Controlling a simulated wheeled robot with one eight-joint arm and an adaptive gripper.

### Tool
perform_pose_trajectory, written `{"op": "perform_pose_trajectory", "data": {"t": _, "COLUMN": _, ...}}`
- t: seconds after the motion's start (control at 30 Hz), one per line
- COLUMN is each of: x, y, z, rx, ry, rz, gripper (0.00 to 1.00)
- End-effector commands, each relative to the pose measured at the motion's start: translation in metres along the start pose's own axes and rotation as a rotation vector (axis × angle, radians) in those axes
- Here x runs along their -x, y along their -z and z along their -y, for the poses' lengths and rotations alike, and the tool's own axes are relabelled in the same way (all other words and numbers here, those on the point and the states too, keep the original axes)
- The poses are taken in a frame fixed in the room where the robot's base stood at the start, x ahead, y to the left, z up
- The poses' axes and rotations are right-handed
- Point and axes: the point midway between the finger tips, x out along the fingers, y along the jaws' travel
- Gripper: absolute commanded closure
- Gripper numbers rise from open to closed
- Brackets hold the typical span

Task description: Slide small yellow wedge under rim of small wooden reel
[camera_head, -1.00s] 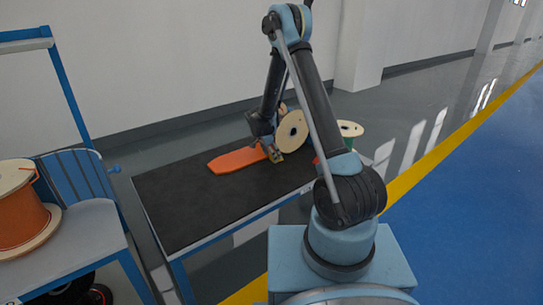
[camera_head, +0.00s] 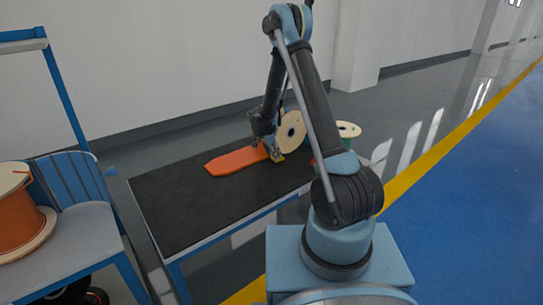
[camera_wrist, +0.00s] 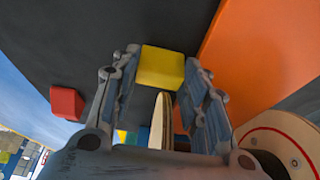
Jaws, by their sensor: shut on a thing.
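The yellow wedge (camera_wrist: 161,67) sits between my fingertips in the wrist view, above the black tabletop. My gripper (camera_wrist: 158,82) is shut on the wedge. The small wooden reel (camera_head: 291,131) stands upright on its rim just behind and right of my gripper in the head view. In the wrist view a pale reel rim (camera_wrist: 160,118) shows edge-on between the fingers. I cannot tell whether the wedge touches the reel.
An orange board (camera_head: 236,161) lies left of my gripper on the black table (camera_head: 200,205). A red block (camera_wrist: 67,102) lies apart from the fingers. A green-wound reel (camera_head: 348,130) is at the right. A large orange reel (camera_head: 20,220) rests on a blue-framed stand. The table's front is clear.

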Motion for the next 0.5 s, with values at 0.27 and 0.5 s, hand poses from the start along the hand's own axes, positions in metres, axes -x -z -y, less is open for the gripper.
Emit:
{"op": "perform_pose_trajectory", "data": {"t": 0.27, "x": -0.006, "y": 0.015, "z": -0.001, "rx": -0.014, "ry": -0.004, "rz": -0.007, "gripper": 0.83}}
{"op": "perform_pose_trajectory", "data": {"t": 0.5, "x": -0.008, "y": 0.018, "z": -0.001, "rx": -0.017, "ry": -0.004, "rz": -0.009, "gripper": 0.35}}
